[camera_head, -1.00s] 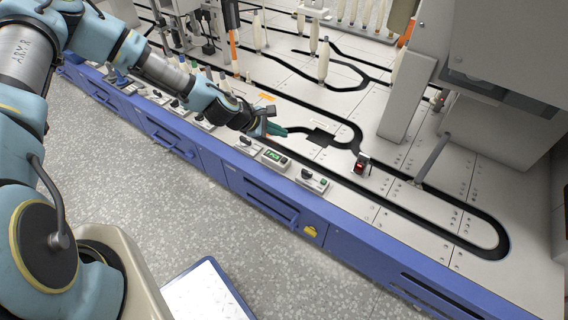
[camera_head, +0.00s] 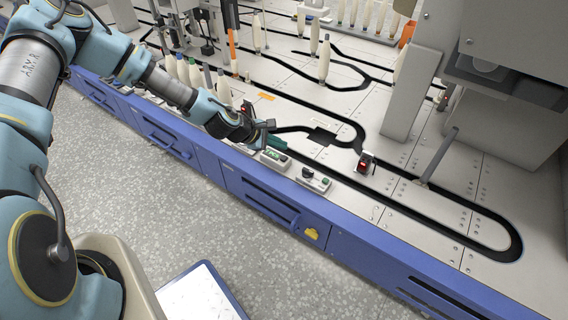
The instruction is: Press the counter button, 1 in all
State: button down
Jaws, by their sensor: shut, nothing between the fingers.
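A small grey control box with a green display (camera_head: 274,158), which looks like the counter, sits on the front edge of the machine table. Its button is too small to make out. My gripper (camera_head: 277,143) is shut and empty, with green-tipped fingers just above and behind this box in the picture. I cannot tell whether the fingers touch the box. My wrist hides the part of the table to the left of it.
A similar box with a black knob (camera_head: 313,179) sits to the right on the same edge. A small device with a red light (camera_head: 366,162) stands behind it by the black track. Several bobbins (camera_head: 324,60) stand further back. A grey post (camera_head: 438,157) rises at the right.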

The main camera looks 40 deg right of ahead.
aim_at(280, 158)
jog(key=shift+f+b, duration=0.4)
jog(key=shift+f, duration=0.75)
jog(key=shift+f, duration=0.15)
dwell(1.0)
jog(key=shift+f, duration=0.25)
jog(key=shift+f+b, duration=0.45)
dwell(0.7)
jog(key=shift+r, duration=0.15)
jog(key=shift+r+p, duration=0.75)
notch_tip(280, 158, up, 5)
jog(key=p, duration=0.4)
